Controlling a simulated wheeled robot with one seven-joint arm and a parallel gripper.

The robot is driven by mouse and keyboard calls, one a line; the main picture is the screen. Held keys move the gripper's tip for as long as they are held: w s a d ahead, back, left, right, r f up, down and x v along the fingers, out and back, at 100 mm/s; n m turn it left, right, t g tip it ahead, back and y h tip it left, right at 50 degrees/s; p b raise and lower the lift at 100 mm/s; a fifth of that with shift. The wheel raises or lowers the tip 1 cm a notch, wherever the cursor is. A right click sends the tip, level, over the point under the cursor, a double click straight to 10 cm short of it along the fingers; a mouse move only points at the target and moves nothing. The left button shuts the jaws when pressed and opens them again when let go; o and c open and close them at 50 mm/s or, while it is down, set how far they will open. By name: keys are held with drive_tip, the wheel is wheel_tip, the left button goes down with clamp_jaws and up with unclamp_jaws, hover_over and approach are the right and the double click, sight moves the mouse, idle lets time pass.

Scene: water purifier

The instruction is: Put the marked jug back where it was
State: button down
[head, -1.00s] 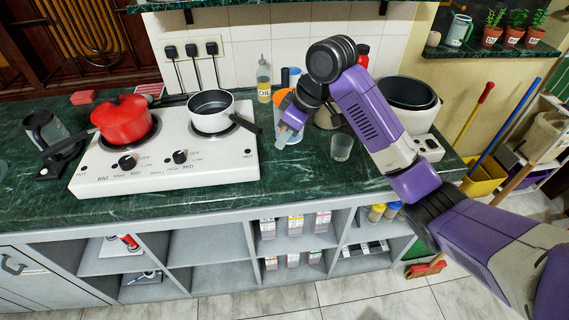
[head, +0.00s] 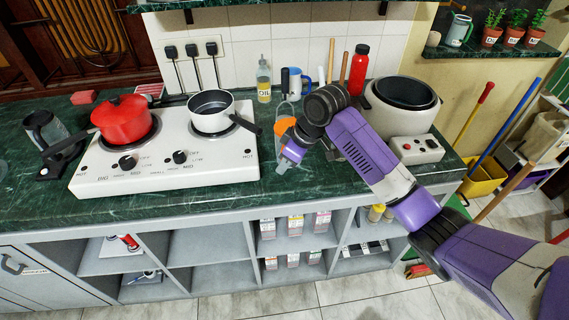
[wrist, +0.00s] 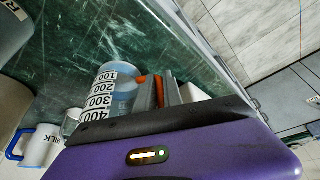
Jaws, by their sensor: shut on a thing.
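The marked jug (wrist: 97,92) is clear, with black numbers from 100 to 400 on a white scale; it shows in the wrist view, just beyond my gripper's body. My gripper (wrist: 165,92) is shut on it, with an orange part showing beside the grey fingers. In the head view my gripper (head: 287,157) is over the green counter, right of the hob. The jug is mostly hidden by the gripper and arm there. I cannot tell whether its base touches the counter.
Behind are an oil bottle (head: 263,80), a milk mug (head: 297,82) and a red bottle (head: 358,70). A large cooker (head: 402,105) stands right. The front counter edge is clear.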

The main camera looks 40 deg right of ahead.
drive_tip(key=shift+f, duration=0.1)
drive_tip(key=c, duration=1.5)
unclamp_jaws()
